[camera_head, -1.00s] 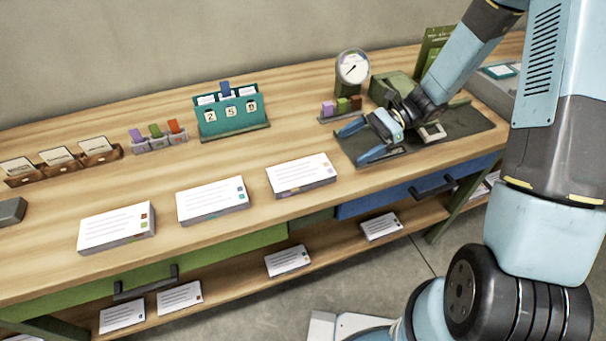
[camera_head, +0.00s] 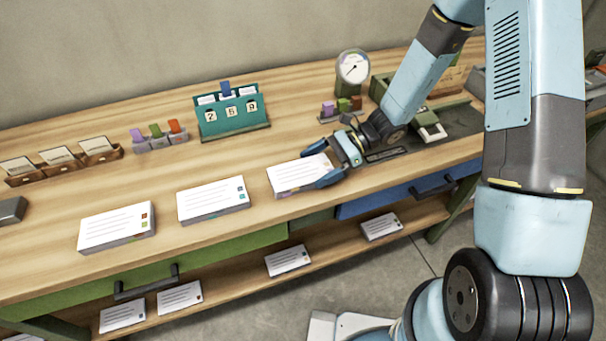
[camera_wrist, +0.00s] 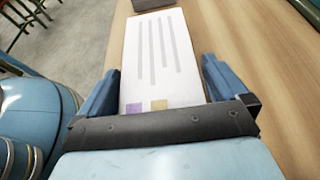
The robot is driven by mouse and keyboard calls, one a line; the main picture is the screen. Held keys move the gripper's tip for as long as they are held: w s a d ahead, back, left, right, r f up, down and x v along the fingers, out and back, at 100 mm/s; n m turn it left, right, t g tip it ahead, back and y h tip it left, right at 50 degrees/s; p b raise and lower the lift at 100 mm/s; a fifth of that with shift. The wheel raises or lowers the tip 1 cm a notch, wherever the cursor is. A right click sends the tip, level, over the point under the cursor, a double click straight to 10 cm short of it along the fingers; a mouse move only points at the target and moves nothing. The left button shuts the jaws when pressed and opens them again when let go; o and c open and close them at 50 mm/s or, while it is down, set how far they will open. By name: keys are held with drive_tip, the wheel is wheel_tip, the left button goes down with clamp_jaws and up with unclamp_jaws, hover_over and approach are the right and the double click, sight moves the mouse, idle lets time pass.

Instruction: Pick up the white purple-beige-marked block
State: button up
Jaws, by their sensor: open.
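The white block with purple and beige marks (camera_head: 297,177) lies on the wooden table near its front edge, the rightmost of three similar blocks. In the wrist view the block (camera_wrist: 155,62) runs lengthwise away from me, with its purple and beige squares at the near end. My gripper (camera_head: 319,167) is at the block's right end. In the wrist view my open gripper (camera_wrist: 160,85) has one blue finger on each side of the block's near end. Whether the fingers touch its sides cannot be told.
Two other white blocks, a middle one (camera_head: 213,200) and a left one (camera_head: 117,227), lie in a row to the left. A teal number holder (camera_head: 231,114) and a round gauge (camera_head: 352,68) stand behind. A dark mat (camera_head: 455,122) lies right.

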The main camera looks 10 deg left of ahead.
drive_tip(key=shift+x, duration=0.95)
drive_tip(key=c, duration=0.8)
